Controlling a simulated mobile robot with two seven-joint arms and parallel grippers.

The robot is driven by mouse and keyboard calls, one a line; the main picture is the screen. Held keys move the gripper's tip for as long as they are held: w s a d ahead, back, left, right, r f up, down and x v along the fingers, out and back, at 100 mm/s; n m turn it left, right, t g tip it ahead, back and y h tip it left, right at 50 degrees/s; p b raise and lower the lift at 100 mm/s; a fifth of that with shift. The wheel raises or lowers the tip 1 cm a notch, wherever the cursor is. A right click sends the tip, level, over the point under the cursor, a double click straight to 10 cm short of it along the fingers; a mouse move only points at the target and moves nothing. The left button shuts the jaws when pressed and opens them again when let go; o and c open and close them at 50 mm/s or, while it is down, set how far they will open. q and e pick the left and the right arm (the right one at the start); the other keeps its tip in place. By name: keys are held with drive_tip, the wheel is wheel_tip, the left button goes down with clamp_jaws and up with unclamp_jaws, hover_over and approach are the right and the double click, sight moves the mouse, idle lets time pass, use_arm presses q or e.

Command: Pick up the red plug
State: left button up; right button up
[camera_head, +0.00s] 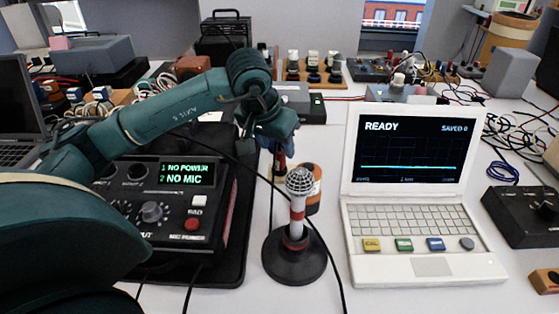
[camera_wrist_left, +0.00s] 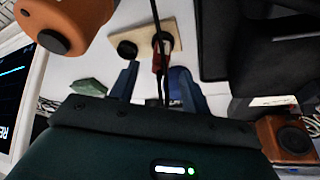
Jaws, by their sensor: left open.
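A red plug (camera_wrist_left: 157,62) with a black cable shows in the left wrist view, between the two blue fingers of my left gripper (camera_wrist_left: 153,78). The fingers are open, with a gap on both sides of the plug; I cannot tell whether either touches it. A pale block (camera_wrist_left: 143,38) with black round parts lies beyond the plug. In the head view my left gripper (camera_head: 277,134) points down behind the microphone, and its fingertips are hard to make out. A small dark and reddish piece (camera_head: 279,166) shows just below it. My right gripper is not in view.
A microphone (camera_head: 297,215) on a round black base stands in front of an orange object (camera_head: 312,180). A black mixer (camera_head: 170,205) reads "NO POWER, NO MIC". A white laptop (camera_head: 425,240) reads "READY". A black cable crosses the table beside the microphone.

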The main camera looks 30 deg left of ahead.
sight(278, 151)
use_arm(q)
drive_tip(key=x, duration=0.4)
drive_tip(key=shift+f, duration=0.15)
clamp_jaws()
